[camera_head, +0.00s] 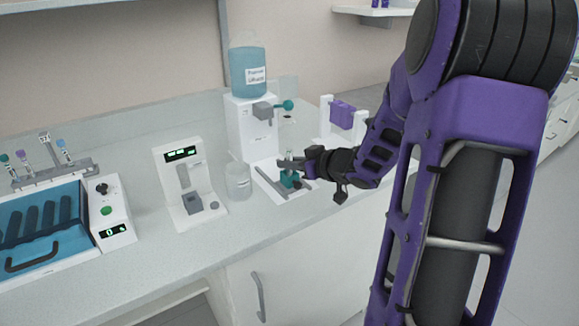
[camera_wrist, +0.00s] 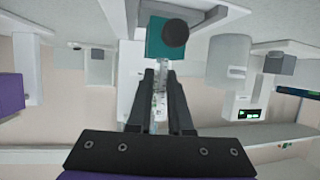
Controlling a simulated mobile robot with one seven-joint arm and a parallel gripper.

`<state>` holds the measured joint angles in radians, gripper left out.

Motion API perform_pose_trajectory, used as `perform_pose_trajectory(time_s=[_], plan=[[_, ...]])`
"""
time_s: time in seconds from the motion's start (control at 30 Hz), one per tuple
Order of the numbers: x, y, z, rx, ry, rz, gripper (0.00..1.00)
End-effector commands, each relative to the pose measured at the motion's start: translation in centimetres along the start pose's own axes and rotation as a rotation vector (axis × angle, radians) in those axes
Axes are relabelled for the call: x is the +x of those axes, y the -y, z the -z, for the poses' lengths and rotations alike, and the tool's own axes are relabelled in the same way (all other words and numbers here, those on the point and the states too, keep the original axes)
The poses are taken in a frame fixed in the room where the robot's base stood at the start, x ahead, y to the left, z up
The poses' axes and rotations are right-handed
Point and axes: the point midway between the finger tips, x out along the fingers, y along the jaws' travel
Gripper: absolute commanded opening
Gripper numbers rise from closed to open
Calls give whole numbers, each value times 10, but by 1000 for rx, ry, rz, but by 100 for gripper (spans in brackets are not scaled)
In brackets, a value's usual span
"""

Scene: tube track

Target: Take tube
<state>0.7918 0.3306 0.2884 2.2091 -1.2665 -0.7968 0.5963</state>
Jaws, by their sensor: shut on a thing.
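The tube (camera_wrist: 160,95) is narrow and clear and stands between my two dark fingers in the wrist view. My gripper (camera_head: 288,168) is shut on it, above a teal block (camera_head: 290,180) on a white track base (camera_head: 262,178). In the wrist view, which looks upside down, the teal block (camera_wrist: 155,45) with a dark round knob lies just beyond the fingertips. The tube's lower end seems to be at the block; I cannot tell whether it is seated in it. The fingers hide part of the tube.
A white dispenser with a blue liquid bottle (camera_head: 248,72) stands behind the track. A clear jar (camera_head: 238,182) and a white device with a green display (camera_head: 184,178) stand left. A blue-lidded bath (camera_head: 40,225) is far left. A white stand with a purple piece (camera_head: 342,115) is right.

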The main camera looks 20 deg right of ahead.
Motion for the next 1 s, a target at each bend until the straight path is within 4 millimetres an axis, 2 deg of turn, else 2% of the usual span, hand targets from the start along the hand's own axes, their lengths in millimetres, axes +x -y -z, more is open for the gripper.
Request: perform_pose_trajectory(time_s=[0.13, 0.23, 0.5, 0.63, 0.8, 1.0], plan=[[-1, 0, 2, 0, 0, 0, 0], [-5, 0, 12, -3, -1, 0, 0], [-26, 0, 63, -4, -1, 0, 0], [-34, 0, 82, -3, -1, 0, 0], [-38, 0, 92, -1, -1, 0, 0], [-38, 0, 92, 0, 0, 0, 0]])
